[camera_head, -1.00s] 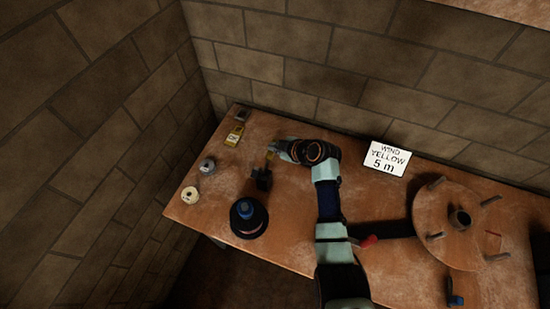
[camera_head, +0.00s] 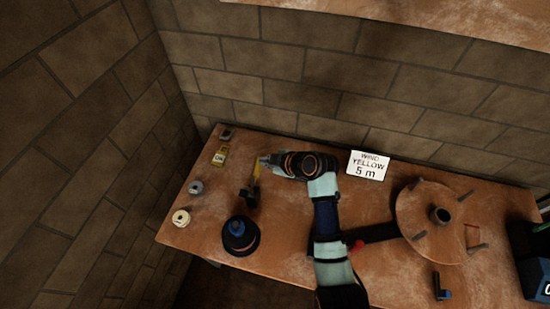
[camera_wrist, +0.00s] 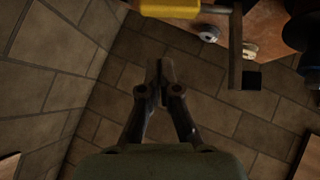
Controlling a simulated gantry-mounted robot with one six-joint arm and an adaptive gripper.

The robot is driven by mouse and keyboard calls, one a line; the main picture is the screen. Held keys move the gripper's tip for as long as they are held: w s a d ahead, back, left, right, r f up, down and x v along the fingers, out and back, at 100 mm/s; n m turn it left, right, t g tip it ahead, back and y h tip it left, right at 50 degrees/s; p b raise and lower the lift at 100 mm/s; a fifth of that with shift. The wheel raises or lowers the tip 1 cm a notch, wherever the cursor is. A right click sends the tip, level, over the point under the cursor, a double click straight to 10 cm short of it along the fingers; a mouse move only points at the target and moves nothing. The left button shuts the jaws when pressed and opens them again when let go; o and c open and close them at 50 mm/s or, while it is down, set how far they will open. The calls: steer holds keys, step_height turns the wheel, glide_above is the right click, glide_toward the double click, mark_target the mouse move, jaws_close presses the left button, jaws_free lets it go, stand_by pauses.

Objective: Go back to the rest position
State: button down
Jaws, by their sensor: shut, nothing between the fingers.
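My gripper (camera_head: 264,160) is at the left end of my arm, over the back left part of the workbench (camera_head: 295,220). In the wrist view its two fingers (camera_wrist: 160,68) are together with nothing between them. A small black device (camera_head: 249,194) with a yellow upright part (camera_head: 256,170) stands just below and left of the gripper in the head view. A yellow block (camera_wrist: 185,9) shows at the top of the wrist view, apart from the fingertips. Whether the gripper touches the yellow part cannot be told from the head view.
A dark bottle-like thing with a blue top (camera_head: 238,234) and two spools (camera_head: 181,217) stand at the left. A yellow switch box (camera_head: 220,156) is behind them. A sign (camera_head: 368,165) reads "WIND YELLOW 5 m". A pegged wheel (camera_head: 430,221) and a dark box (camera_head: 535,265) are at the right.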

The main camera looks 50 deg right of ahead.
steer(key=v, duration=0.5)
steer(key=shift+s+d+r, duration=0.25)
steer(key=shift+r, duration=0.05)
steer(key=w+a+r+m, duration=0.1)
steer(key=a, duration=0.5)
steer(key=w+a+r+m, duration=0.1)
steer(key=w+a+r, duration=0.1)
steer(key=a, duration=0.5)
steer(key=s+a+r+m+t, duration=0.1)
steer(key=s+a+r+m, duration=0.15)
steer(key=a, duration=0.45)
steer(key=s+a+r+m+t, duration=0.1)
steer(key=s+a+r, duration=0.25)
steer(key=a, duration=0.25)
steer(key=s+a+r+m+t, duration=0.1)
steer(key=s+a+r+m, duration=0.1)
steer(key=a+r, duration=0.35)
step_height(320, 180, up, 14)
steer(key=a+p, duration=0.1)
steer(key=p, duration=1.4)
steer(key=shift+h+p, duration=0.3)
